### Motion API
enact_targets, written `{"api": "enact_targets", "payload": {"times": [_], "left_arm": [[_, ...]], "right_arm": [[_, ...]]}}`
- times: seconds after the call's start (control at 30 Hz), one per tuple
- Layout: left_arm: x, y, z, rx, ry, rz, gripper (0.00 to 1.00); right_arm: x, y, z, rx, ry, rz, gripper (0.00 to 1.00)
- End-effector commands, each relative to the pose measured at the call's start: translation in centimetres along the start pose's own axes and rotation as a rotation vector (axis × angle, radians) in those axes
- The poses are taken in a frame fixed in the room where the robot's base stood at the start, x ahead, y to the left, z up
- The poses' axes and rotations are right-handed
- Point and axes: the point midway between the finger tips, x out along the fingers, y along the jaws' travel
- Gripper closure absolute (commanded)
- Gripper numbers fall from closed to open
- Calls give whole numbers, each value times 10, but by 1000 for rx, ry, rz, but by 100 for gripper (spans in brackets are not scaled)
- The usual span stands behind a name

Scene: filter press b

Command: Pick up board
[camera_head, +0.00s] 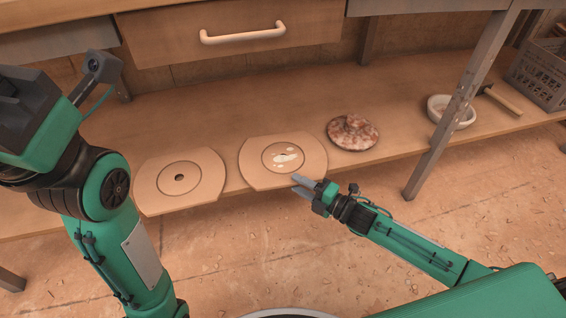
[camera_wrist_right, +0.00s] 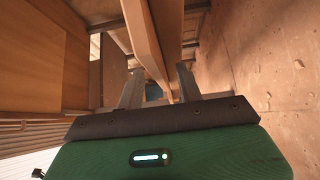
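Two flat wooden boards with clipped round outlines lie on the low shelf. The left board (camera_head: 153,190) has a ring and a dark centre hole. The right board (camera_head: 257,177) has a ring with white patches around its centre. My right gripper (camera_head: 297,184) is at the front edge of the right board. Its fingers are apart, and in the right wrist view (camera_wrist_right: 160,88) a wooden edge runs between them. I cannot tell whether they touch it. My left arm stands at the left of the head view; its gripper is not seen.
The wooden shelf (camera_head: 225,112) carries a reddish mottled lidded thing (camera_head: 353,132), a white bowl (camera_head: 440,108), a hammer-like tool (camera_head: 503,101) and a grey crate (camera_head: 542,76). A metal leg (camera_head: 447,125) stands at the right. A drawer (camera_head: 170,32) overhangs the shelf.

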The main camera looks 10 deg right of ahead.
Motion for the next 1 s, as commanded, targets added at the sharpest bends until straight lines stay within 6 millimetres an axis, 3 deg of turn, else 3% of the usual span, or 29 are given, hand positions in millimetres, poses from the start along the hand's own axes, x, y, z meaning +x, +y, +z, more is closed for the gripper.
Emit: {"api": "enact_targets", "payload": {"times": [0.37,0.5,0.57,1.0], "left_arm": [[2,0,-1,-2,5,-2,64],[2,0,-1,-2,5,-2,64],[2,0,-1,-2,5,-2,64],[4,0,-2,-1,9,-2,64]], "right_arm": [[8,0,0,1,0,-1,64],[8,0,0,1,0,-1,91],[8,0,0,1,0,-1,100],[8,5,0,-1,1,2,100]]}}
